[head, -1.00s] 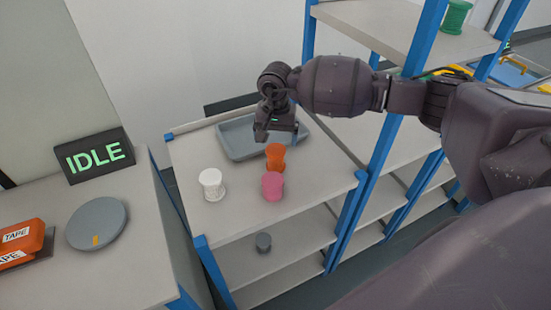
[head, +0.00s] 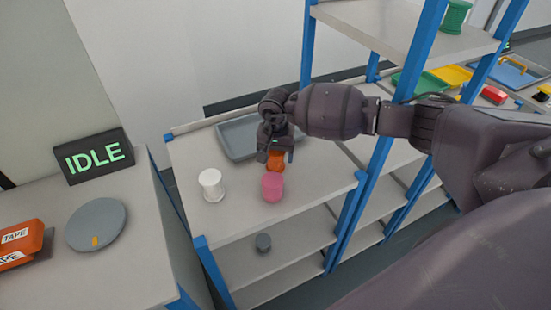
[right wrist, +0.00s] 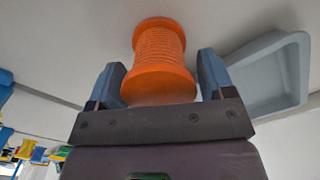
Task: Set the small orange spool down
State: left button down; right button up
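The small orange spool (head: 276,161) stands upright on the top shelf, partly hidden by my right gripper in the head view. My right gripper (head: 275,156) points down over it. In the right wrist view, the orange spool (right wrist: 160,55) sits between the two fingers (right wrist: 161,80), its near flange close to the palm. The fingers are spread on either side of it and look open; whether either touches it is hard to tell. My left gripper is out of view.
A pink spool (head: 272,187) stands just in front of the orange one, and a white spool (head: 211,185) stands to the left. A grey tray (head: 232,138) lies behind. A blue shelf post (head: 349,215) rises at right.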

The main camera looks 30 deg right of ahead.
jog(key=c, duration=0.8)
jog(key=shift+r, duration=0.1)
